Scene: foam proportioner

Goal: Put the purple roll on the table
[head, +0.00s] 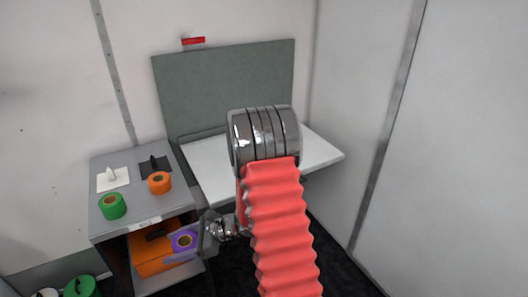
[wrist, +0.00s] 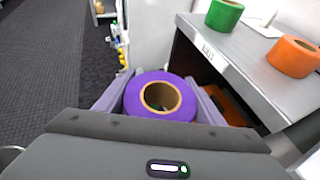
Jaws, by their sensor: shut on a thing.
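The purple roll (head: 185,240) is a ring of tape with a brown core. In the wrist view the purple roll (wrist: 135,98) sits between the two fingers of my gripper (wrist: 158,90), which is shut on it. In the head view my gripper holds it beside the front of the grey cabinet, below the cabinet top and left of the white table (head: 208,168). The table has a grey panel (head: 222,88) upright behind it. My red ribbed arm cover and metal joint hide the table's middle.
The grey cabinet (head: 133,212) carries a green roll (head: 113,206), an orange roll (head: 159,183) and two small holders on top. An orange case (head: 150,254) sits in its open shelf. The table's visible left and right parts are clear. A wall (head: 440,150) stands at right.

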